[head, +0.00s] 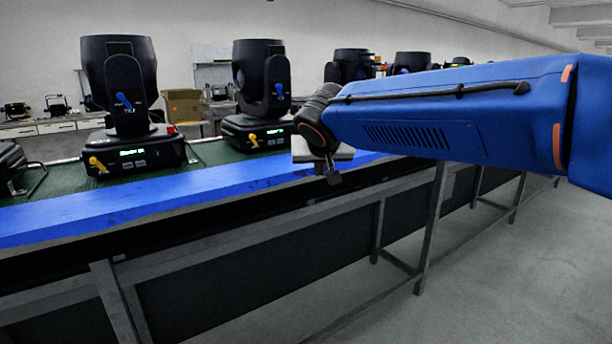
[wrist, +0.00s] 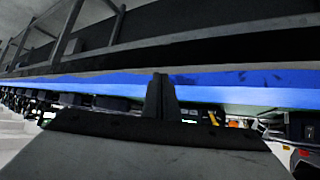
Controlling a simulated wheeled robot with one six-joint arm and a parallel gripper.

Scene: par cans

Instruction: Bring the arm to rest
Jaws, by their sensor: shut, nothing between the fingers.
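My blue arm (head: 450,112) reaches in from the right in the head view, over the front of the bench. My gripper (head: 333,178) hangs at its end, in front of the bench's blue edge. In the wrist view the gripper's fingers (wrist: 160,97) are together, with nothing between them. The wrist picture is tilted, with the blue edge (wrist: 220,90) running across behind the fingers.
Black moving-head lights (head: 124,92) and (head: 262,90) stand upright on the green bench top (head: 60,185). More stand farther back. A cardboard box (head: 183,104) is behind them. Grey floor (head: 520,250) is clear at the right.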

